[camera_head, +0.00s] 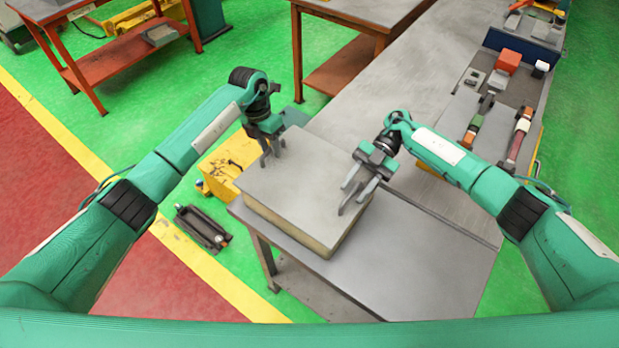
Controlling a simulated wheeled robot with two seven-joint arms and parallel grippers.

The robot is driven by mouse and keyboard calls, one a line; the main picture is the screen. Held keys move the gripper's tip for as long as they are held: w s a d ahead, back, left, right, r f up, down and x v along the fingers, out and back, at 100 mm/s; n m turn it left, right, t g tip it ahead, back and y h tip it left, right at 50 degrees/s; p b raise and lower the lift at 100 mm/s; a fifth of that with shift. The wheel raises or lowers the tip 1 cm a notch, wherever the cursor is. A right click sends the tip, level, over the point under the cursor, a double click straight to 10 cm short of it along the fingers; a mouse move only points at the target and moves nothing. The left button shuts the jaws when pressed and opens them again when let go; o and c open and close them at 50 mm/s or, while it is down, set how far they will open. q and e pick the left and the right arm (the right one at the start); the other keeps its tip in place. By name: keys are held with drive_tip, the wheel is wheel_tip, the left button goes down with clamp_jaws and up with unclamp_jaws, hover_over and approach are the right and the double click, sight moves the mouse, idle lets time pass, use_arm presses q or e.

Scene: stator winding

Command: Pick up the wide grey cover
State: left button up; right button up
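The wide grey cover (305,187) is a flat grey slab with a yellowish side edge, lying on the grey table (425,262) near its left end. My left gripper (265,162) is over the cover's upper left edge, fingers apart and pointing down. My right gripper (350,203) is over the cover's right side, its fingers apart with nothing seen between them. I cannot tell whether either gripper touches the cover.
A yellow box (222,165) stands on the floor behind the cover's left side. A dark metal part (203,228) lies on the floor at left. Tools and a red block (507,61) lie on the right bench. The table's front right part is clear.

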use_arm(q)
drive_tip(key=shift+s+d+f, duration=0.1)
drive_tip(key=shift+f, duration=0.5)
use_arm(e)
drive_tip(key=shift+s+a+f, duration=0.25)
drive_tip(key=shift+s+a, duration=0.15)
drive_tip(key=shift+s, duration=0.1)
use_arm(q)
drive_tip(key=shift+c, duration=0.4)
use_arm(e)
drive_tip(key=shift+c, duration=0.5)
use_arm(q)
clamp_jaws()
use_arm(e)
drive_tip(key=c, duration=0.7)
clamp_jaws()
use_arm(q)
drive_tip(key=shift+r, duration=0.1)
use_arm(e)
drive_tip(key=shift+r, duration=0.1)
